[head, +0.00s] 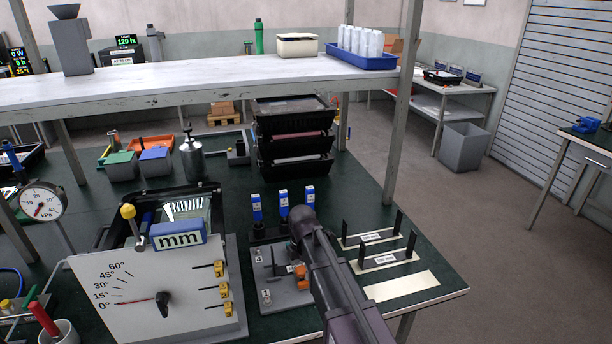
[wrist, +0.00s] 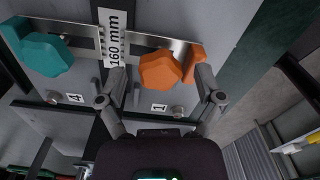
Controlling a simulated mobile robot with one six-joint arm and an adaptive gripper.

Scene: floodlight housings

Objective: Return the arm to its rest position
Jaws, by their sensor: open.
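My gripper (wrist: 161,86) is open in the wrist view, with one finger on each side of an orange knob (wrist: 162,70). The knob lies beyond the fingertips, and I cannot tell how far apart they are. The knob sits on a steel strip with a "160 mm" label (wrist: 114,38), and a teal knob (wrist: 45,54) is at its other end. In the head view my arm (head: 335,270) reaches from the bottom edge over a grey numbered plate (head: 288,297). It hides part of the plate and my fingers. An orange part (head: 302,284) shows just left of the arm.
Two brackets with black uprights (head: 385,258) are to the right. A raised shelf (head: 190,82) and its post (head: 400,120) stand behind.

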